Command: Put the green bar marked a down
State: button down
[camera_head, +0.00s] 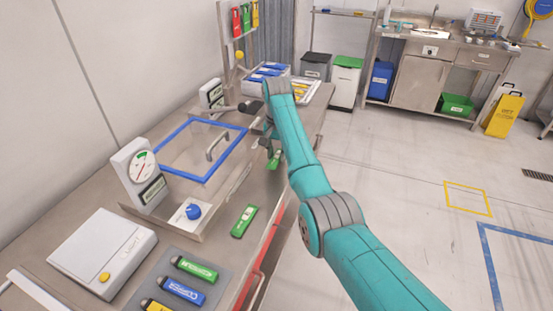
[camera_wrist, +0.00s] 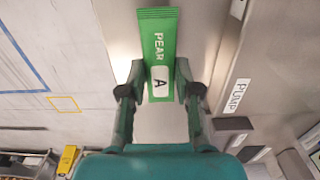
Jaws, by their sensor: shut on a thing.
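The green bar marked A (camera_wrist: 159,45), with the word PEAR on it, is between the two fingers of my gripper (camera_wrist: 160,88) in the wrist view. The fingers are shut on its near end, by the white A label, and its far end sticks out ahead. In the head view my gripper (camera_head: 270,143) is over the steel bench (camera_head: 215,250) near its right edge, partly hidden by my arm. The held green bar (camera_head: 274,160) shows just below it. I cannot tell whether the bar touches the bench.
Another green bar (camera_head: 244,221) lies on the bench nearer the camera. A blue-rimmed clear chamber (camera_head: 205,155) with a dial gauge (camera_head: 140,172) stands left of my gripper. A grey mat (camera_head: 217,262) holds green, blue and yellow bars. A PUMP label (camera_wrist: 237,95) shows right.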

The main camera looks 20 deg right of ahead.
jog(key=shift+f, duration=1.2)
jog(key=shift+f, duration=0.1)
jog(key=c, duration=0.8)
grip_release()
